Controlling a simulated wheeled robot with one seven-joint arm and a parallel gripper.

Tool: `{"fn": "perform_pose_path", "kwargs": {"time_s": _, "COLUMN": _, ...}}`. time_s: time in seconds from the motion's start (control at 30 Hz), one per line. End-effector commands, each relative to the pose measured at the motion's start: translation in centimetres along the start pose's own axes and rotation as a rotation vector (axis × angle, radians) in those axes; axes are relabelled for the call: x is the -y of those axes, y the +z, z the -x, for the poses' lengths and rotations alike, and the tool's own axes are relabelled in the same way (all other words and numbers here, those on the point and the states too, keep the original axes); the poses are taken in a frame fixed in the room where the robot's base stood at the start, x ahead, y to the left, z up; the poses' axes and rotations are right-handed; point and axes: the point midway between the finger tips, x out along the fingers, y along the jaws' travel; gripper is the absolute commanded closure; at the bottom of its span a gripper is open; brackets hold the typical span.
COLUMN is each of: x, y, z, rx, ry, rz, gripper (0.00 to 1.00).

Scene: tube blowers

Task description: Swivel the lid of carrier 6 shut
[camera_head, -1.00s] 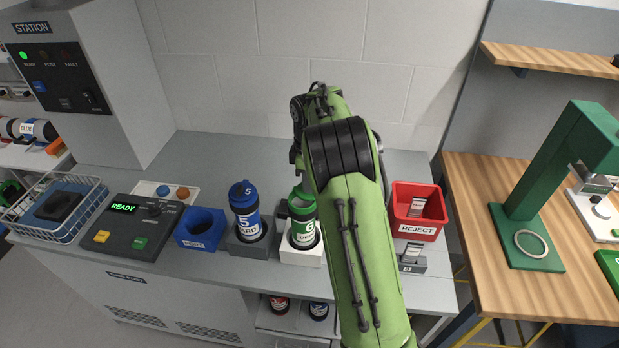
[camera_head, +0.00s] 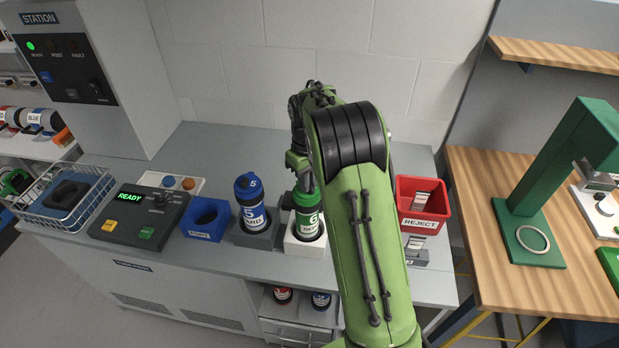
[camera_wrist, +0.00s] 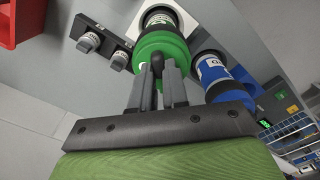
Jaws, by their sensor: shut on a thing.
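Carrier 6 (camera_head: 307,222) is a green tube with a white label, upright in a white holder (camera_head: 303,246). Its green lid (camera_wrist: 163,46) fills the middle of the wrist view and appears to lie over the tube's mouth; whether it is fully seated I cannot tell. My gripper (camera_wrist: 158,72) is above carrier 6, its fingers shut on the small dark knob (camera_wrist: 157,61) of the lid. In the head view my arm partly hides the gripper and the lid.
Blue carrier 5 (camera_head: 250,208) stands in a grey holder close to the left. A red reject bin (camera_head: 421,211) stands to the right, with a grey block in front.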

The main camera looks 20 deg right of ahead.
Motion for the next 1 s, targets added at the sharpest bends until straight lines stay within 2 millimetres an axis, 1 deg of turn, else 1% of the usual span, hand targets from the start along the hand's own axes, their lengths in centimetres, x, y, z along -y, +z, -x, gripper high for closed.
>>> {"fn": "perform_pose_path", "kwargs": {"time_s": 0.57, "x": 0.09, "y": -0.01, "z": 0.05, "rx": -0.001, "ry": 0.001, "rz": -0.028, "gripper": 1.0}}
{"fn": "perform_pose_path", "kwargs": {"time_s": 0.6, "x": 0.09, "y": -0.02, "z": 0.05, "rx": -0.001, "ry": 0.001, "rz": -0.028, "gripper": 0.8}}
{"fn": "perform_pose_path", "kwargs": {"time_s": 0.73, "x": 0.09, "y": -0.01, "z": 0.04, "rx": -0.001, "ry": 0.0, "rz": -0.027, "gripper": 0.6}}
{"fn": "perform_pose_path", "kwargs": {"time_s": 1.0, "x": 0.09, "y": -0.01, "z": 0.09, "rx": -0.001, "ry": 0.0, "rz": -0.027, "gripper": 0.6}}
